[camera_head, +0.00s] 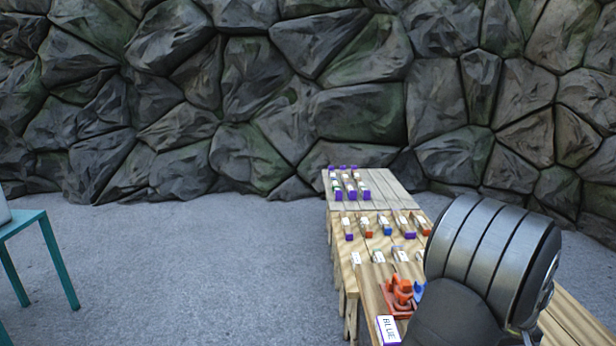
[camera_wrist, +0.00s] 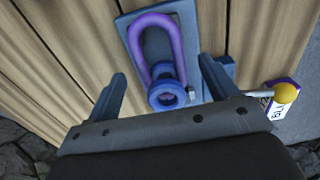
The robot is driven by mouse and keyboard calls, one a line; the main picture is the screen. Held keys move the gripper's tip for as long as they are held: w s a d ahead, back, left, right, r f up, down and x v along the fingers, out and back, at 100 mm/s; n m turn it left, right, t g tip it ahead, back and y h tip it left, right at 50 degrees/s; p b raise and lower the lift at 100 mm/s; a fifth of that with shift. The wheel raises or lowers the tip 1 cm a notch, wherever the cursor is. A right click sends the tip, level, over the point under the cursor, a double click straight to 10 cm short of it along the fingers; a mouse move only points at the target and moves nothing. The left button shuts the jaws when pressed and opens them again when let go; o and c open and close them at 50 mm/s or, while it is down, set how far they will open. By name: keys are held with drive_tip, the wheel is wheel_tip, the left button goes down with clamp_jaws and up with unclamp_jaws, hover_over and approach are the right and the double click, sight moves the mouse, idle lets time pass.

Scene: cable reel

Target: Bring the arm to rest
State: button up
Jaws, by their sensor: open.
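In the wrist view my gripper (camera_wrist: 162,69) is open, with its two fingers apart on either side of a blue fixture. The fixture has a blue base plate (camera_wrist: 130,28) on wooden boards, a round blue spool (camera_wrist: 167,96) and a purple cable loop (camera_wrist: 178,42) around blue posts. Nothing is clearly pinched between the fingers; contact with the fixture cannot be told. In the head view my dark arm link covers the lower right, and the gripper is hidden.
A wooden bench (camera_head: 377,295) holds an orange-red fixture (camera_head: 400,292), a blue part (camera_head: 419,291) and a "BLUE" label block (camera_head: 388,330). Stepped shelves behind carry several labelled blocks. A teal table (camera_head: 22,222) stands left; floor between is clear.

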wheel_tip(320, 180, up, 16)
wheel_tip(320, 180, down, 17)
drive_tip(key=shift+f, duration=0.15)
drive_tip(key=s, duration=0.8)
drive_tip(key=shift+s+r, duration=0.1)
drive_tip(key=shift+r, duration=2.6)
drive_tip(key=shift+o, duration=0.2)
